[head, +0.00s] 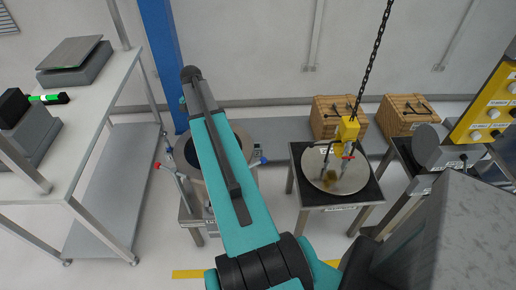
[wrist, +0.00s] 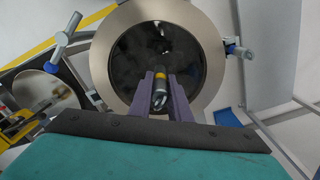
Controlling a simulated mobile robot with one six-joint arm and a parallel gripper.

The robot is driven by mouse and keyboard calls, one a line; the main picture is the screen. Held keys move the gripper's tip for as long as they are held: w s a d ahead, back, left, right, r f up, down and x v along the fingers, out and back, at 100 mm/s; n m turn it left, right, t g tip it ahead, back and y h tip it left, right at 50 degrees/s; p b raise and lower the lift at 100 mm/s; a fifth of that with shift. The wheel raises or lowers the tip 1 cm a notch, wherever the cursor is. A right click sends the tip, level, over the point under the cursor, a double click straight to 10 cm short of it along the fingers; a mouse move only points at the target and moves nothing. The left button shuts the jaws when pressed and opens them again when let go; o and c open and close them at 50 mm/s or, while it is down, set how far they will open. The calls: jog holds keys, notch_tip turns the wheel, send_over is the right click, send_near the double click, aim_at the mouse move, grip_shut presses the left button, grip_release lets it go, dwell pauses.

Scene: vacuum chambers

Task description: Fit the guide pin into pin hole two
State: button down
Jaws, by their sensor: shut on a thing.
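In the wrist view my gripper (wrist: 160,90) has its two purple fingers shut on the guide pin (wrist: 158,99), a dark pin with a yellow band. Behind it is the round vacuum chamber with a wide steel rim (wrist: 110,75) and a dark interior. The pin appears in front of the lower part of the opening; its distance from the rim is unclear. I cannot make out pin hole two. In the head view my arm covers much of the chamber (head: 243,143) and my gripper is hidden.
Clamps with red (head: 157,166) and blue (head: 264,160) ends flank the chamber. To the right, a round steel lid (head: 350,181) lies on a black-topped stand below a yellow lifting fitting (head: 347,130) on a chain. A blue post (head: 162,60) and white bench (head: 100,75) stand left.

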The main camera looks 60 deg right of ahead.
jog(key=s+d+f+m+p, duration=0.2)
jog(key=s+d+m+p, duration=0.2)
jog(key=s+d, duration=1.2)
jog(key=shift+f+m, duration=0.15)
jog(key=shift+m, duration=0.55)
jog(key=shift+d, duration=0.1)
jog(key=shift+f+b, duration=0.95)
jog(key=shift+f, duration=1.55)
